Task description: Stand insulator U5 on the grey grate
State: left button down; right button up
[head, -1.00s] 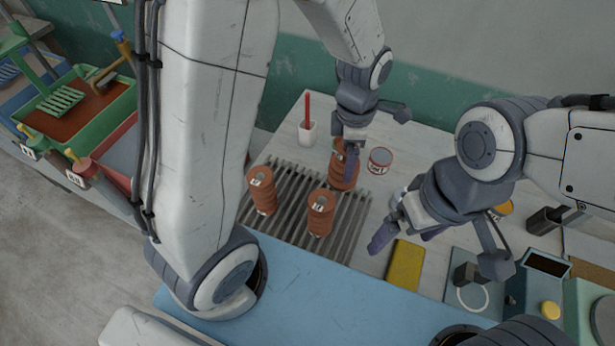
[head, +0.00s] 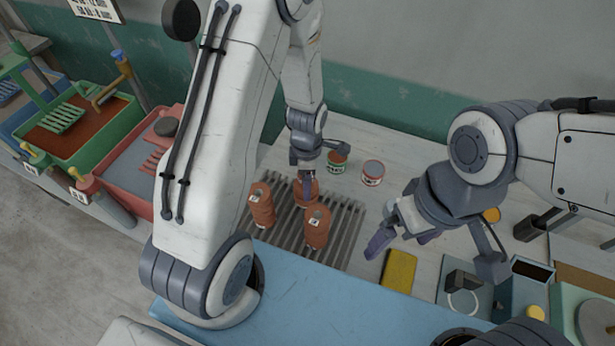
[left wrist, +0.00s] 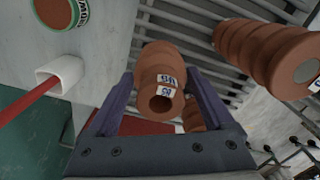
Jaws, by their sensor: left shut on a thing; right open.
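My left gripper (head: 304,178) is shut on a ribbed red-brown insulator (head: 306,193) near the back edge of the grey grate (head: 341,247). In the left wrist view the held insulator (left wrist: 160,68) sits between both fingers, its open end and a white label facing the camera; the label seems to read U5. I cannot tell whether its far end touches the grate. My right gripper (head: 403,238) is open and empty, right of the grate.
Two small tins, one green-banded (head: 337,161) and one labelled (head: 372,173), stand behind the grate. A white cup (left wrist: 62,75) with a red stick is beside the held insulator. A yellow block (head: 399,271) lies right of the grate; a blue mat (head: 320,295) lies in front.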

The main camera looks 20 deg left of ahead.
pick_arm(q)
jog(key=shift+f, duration=0.15)
grip_release()
jog(key=shift+r, duration=0.25)
jog(key=shift+w+r, duration=0.1)
jog(key=shift+r, duration=0.25)
notch_tip(320, 180, up, 11)
jog(key=b, duration=0.3)
jog(key=shift+r, duration=0.1)
